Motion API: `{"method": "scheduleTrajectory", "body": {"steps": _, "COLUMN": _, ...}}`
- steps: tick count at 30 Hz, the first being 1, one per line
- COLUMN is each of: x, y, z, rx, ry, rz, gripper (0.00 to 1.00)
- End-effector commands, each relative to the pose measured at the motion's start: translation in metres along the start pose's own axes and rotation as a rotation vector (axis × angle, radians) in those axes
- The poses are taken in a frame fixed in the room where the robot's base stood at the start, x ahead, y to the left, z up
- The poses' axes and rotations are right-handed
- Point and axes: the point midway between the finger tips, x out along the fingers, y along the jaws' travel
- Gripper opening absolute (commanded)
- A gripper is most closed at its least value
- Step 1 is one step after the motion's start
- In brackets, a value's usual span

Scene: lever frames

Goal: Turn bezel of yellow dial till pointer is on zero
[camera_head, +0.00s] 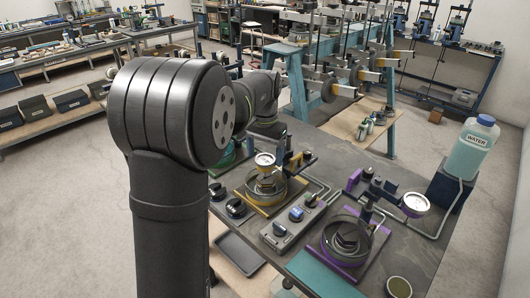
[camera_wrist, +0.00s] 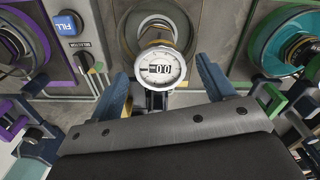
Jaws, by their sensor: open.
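The yellow dial (camera_head: 265,160) is a round white-faced gauge with a pale rim, above a yellow-framed lever stand (camera_head: 264,197). In the wrist view the dial (camera_wrist: 160,68) faces me near the middle, with dark marks like zeros at its centre; I cannot make out its pointer clearly. My gripper (camera_wrist: 162,69) is open, with one blue finger on each side of the dial in the picture. A gap shows between each finger and the rim, and I see no contact. Depth between fingers and dial is hard to judge. In the head view I cannot make out the fingers.
A purple-framed stand with its own dial (camera_head: 415,205) stands to the right. A grey control box (camera_head: 292,222) with knobs lies between the stands. In the wrist view, a green-framed stand (camera_wrist: 288,40) is at right. A water bottle (camera_head: 472,146) stands at the far right.

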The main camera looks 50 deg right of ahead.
Motion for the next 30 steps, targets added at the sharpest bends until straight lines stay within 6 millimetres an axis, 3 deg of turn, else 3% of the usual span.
{"method": "scheduleTrajectory", "body": {"steps": 4, "x": -0.005, "y": 0.000, "z": 0.000, "rx": 0.000, "ry": 0.001, "rz": 0.000, "gripper": 0.75}}
{"method": "scheduleTrajectory", "body": {"steps": 8, "x": -0.024, "y": 0.000, "z": -0.001, "rx": 0.000, "ry": 0.003, "rz": -0.001, "gripper": 0.75}}
{"method": "scheduleTrajectory", "body": {"steps": 21, "x": -0.129, "y": 0.000, "z": -0.001, "rx": 0.000, "ry": 0.004, "rz": -0.001, "gripper": 0.75}}
{"method": "scheduleTrajectory", "body": {"steps": 30, "x": -0.170, "y": 0.000, "z": 0.000, "rx": 0.000, "ry": 0.001, "rz": 0.000, "gripper": 0.75}}
